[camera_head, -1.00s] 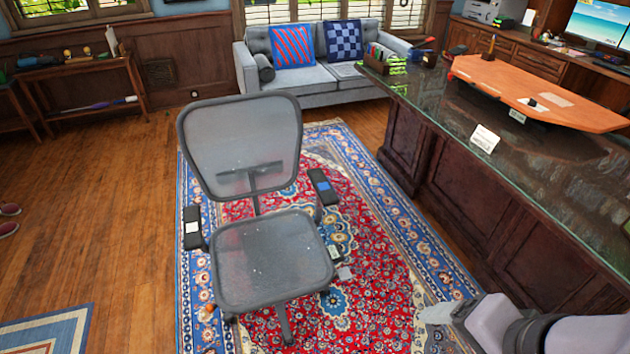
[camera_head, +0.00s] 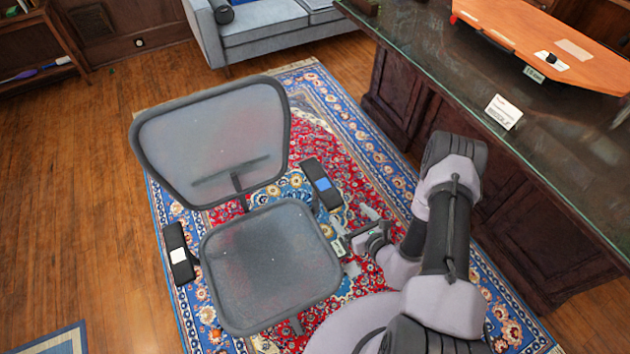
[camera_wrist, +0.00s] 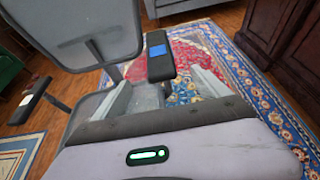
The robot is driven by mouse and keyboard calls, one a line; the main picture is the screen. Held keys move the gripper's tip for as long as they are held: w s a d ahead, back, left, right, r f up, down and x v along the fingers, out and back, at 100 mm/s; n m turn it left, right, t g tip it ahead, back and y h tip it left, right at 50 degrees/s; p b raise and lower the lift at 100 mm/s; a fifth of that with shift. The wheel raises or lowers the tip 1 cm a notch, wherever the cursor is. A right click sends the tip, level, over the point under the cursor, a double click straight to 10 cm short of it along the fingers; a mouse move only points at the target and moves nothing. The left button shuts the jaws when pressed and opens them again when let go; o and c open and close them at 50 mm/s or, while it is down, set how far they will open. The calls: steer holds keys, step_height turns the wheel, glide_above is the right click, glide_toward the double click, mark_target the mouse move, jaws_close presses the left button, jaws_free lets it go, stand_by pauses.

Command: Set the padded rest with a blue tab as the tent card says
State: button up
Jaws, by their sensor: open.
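The office chair (camera_head: 270,265) has a black padded rest with a blue tab (camera_head: 322,183) on its right side. The same rest with its blue tab stands upright in the wrist view (camera_wrist: 161,62), ahead of my gripper. My gripper (camera_head: 352,230) is open and empty, beside the seat and below and in front of the rest, apparently not touching it. Its two fingers (camera_wrist: 160,88) show spread in the wrist view. The white tent card (camera_head: 503,111) stands on the glass-topped desk; its print is too small to read.
The other padded rest (camera_head: 179,254) has a white tab. The dark wood desk (camera_head: 590,165) bounds the right side, with an orange board (camera_head: 550,45) on top. The chair stands on a patterned rug (camera_head: 335,105). A grey sofa (camera_head: 265,35) is behind; wood floor at left is clear.

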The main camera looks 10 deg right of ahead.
mark_target(328, 192)
steer(key=b+x, duration=0.5)
steer(key=x, duration=0.9)
steer(key=shift+a+f, duration=0.15)
steer(key=shift+w+a+f, duration=0.1)
steer(key=shift+w+a, duration=0.05)
steer(key=shift+w, duration=0.5)
steer(key=shift+c, duration=0.3)
jaws_close()
step_height(328, 192, down, 3)
steer(key=b, duration=0.2)
steer(key=shift+f+b, duration=0.2)
steer(key=shift+b, duration=0.2)
steer(key=shift+r, duration=0.2)
steer(key=shift+o, duration=0.3)
jaws_free()
steer(key=shift+s, duration=0.1)
